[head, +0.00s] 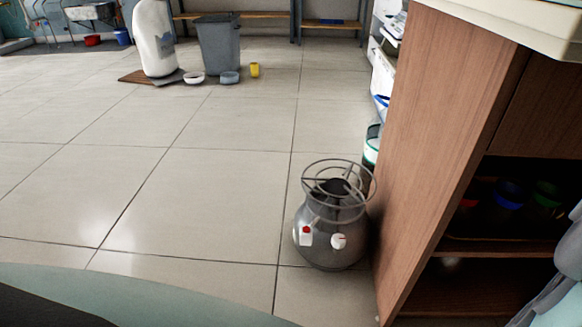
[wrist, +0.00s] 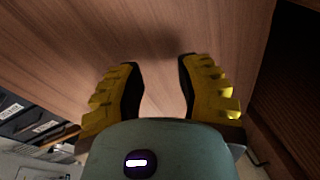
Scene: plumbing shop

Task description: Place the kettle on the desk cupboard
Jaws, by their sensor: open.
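I see no kettle in either view. A wooden cupboard (head: 440,130) with a pale top (head: 530,22) stands at the right of the head view; it may be the desk cupboard. Most of its top is out of frame. In the wrist view, my gripper (wrist: 158,64) has its two yellow fingers spread apart with nothing between them. It faces a brown wooden panel (wrist: 150,28), which looks like the cupboard's wood. I cannot tell the gap to it.
A grey gas cylinder (head: 330,245) with a ring burner on top stands on the floor close to the cupboard's left side. A grey bin (head: 218,45), bowls and a yellow cup (head: 255,70) stand farther back. The tiled floor at left is clear.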

